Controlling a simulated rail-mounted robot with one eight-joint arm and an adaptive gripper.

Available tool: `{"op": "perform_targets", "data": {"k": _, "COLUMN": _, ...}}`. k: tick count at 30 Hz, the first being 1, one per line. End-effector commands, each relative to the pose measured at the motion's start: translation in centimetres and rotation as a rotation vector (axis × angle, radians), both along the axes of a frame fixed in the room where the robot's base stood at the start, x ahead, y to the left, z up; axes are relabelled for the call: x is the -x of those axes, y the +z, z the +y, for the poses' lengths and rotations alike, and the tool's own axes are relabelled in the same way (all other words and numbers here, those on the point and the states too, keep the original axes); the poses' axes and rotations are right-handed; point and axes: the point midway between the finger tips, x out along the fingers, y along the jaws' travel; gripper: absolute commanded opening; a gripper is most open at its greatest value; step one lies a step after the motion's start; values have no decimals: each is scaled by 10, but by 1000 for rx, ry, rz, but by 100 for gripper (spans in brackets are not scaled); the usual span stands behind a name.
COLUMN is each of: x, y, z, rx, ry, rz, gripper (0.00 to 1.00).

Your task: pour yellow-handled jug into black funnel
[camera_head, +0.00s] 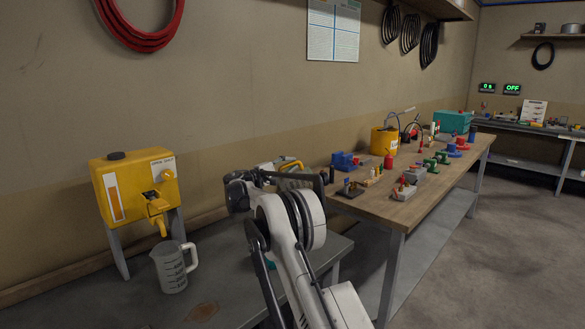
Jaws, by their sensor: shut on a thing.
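The yellow-handled jug (291,165) shows just behind my arm, near the middle of the view. Its yellow handle is visible, but most of its body is hidden. My gripper (300,177) is at the jug, dark and partly covered by my own arm links. It is shut on the jug, though the contact itself is hard to see. I cannot make out the jug's tilt or what is in it. I cannot pick out the black funnel in this view.
A yellow dispenser (136,188) stands on the dark bench at left, with a clear measuring jug (173,267) below its spout.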

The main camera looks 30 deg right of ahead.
Motion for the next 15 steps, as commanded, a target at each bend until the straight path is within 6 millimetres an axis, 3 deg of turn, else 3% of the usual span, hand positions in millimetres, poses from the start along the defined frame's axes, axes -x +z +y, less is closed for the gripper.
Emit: {"op": "perform_targets", "data": {"k": 15, "x": -4, "y": 1, "z": 14, "rx": 99, "ry": 0, "rz": 27, "gripper": 0}}
